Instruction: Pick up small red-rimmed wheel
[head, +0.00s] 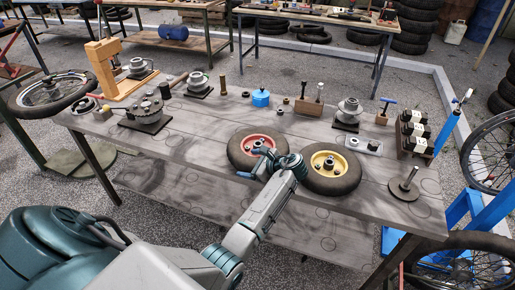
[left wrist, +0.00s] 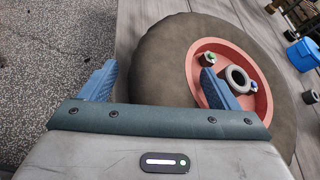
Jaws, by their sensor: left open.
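The small red-rimmed wheel (head: 243,148) lies flat on the grey workbench (head: 200,150), near its front edge. It also shows large in the left wrist view (left wrist: 165,65), with a grey hub and bolts in its red rim. My left gripper (head: 262,165) is open at the wheel's front side. In the left wrist view my left gripper (left wrist: 155,85) has one blue finger outside the tyre, beyond the bench edge, and the other over the red rim. The tyre's near part lies between the fingers, partly hidden by the gripper body. Contact cannot be told. My right gripper is not in view.
A yellow-rimmed wheel (head: 330,171) lies close to the right of the red one. A round plate with a spindle (head: 404,187) stands at the bench's right end. The bench's front left is mostly clear.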

